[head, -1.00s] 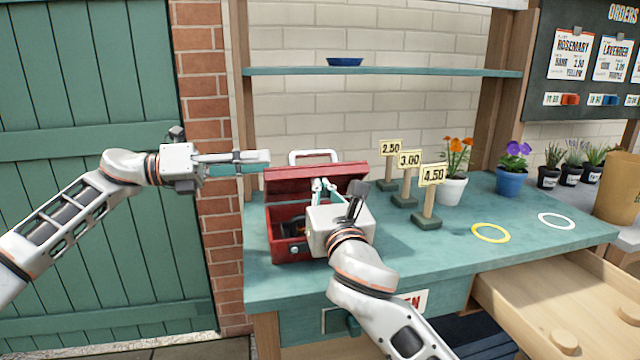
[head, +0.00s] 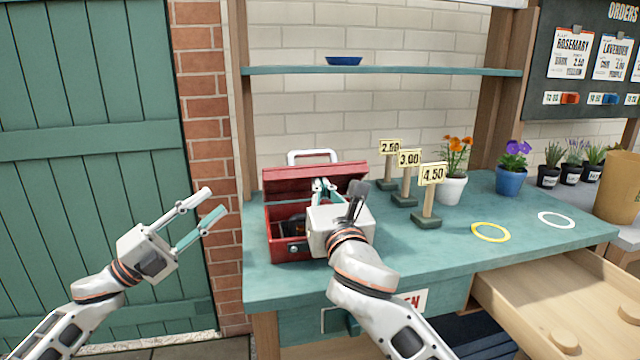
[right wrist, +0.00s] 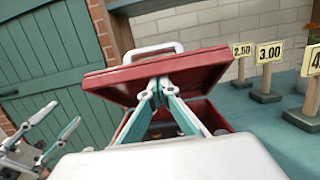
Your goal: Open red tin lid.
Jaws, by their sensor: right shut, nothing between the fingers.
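The red tin (head: 292,248) stands on the left part of the teal bench, with dark contents partly visible inside. Its red lid (head: 292,179) is raised and tilted back, with a white handle (head: 313,156) behind it. In the right wrist view the lid (right wrist: 160,71) stands above the open tin. My right gripper (head: 324,186) is shut and empty, its fingertips at the lid's front underside; I cannot tell if they touch it. It also shows in the right wrist view (right wrist: 158,85). My left gripper (head: 217,202) is open and empty, left of the bench, apart from the tin.
Price signs (head: 409,160) stand right of the tin, with an orange-flowered pot (head: 452,189) and a blue pot (head: 510,181) beyond. A yellow ring (head: 490,232) and a white ring (head: 556,220) lie on the bench. An open wooden drawer (head: 570,290) juts out at front right.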

